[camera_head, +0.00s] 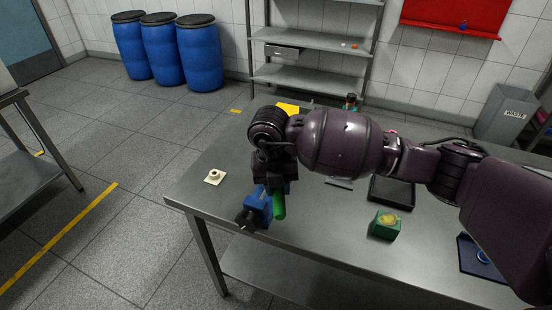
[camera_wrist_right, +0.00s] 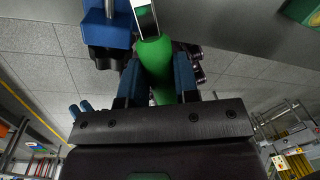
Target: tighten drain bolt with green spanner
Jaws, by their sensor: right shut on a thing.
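My right gripper (camera_head: 274,178) is over the table's near edge, shut on the green handle of the spanner (camera_head: 279,205). In the right wrist view, the green handle (camera_wrist_right: 157,60) passes between the two blue fingers of the gripper (camera_wrist_right: 157,82). The spanner's metal shank (camera_wrist_right: 145,18) runs out of the top of that view, so its head is not seen. A blue block with black parts (camera_head: 258,208) is just beside the handle; it also shows in the right wrist view (camera_wrist_right: 108,33). I cannot make out the drain bolt for certain. My left gripper is not in view.
A small cream round piece on a square base (camera_head: 214,176) sits at the table's left. A green box (camera_head: 386,225), a black tray (camera_head: 376,196) and a blue tray (camera_head: 470,257) are to the right. Blue barrels (camera_head: 203,60) and a shelf (camera_head: 300,77) stand behind.

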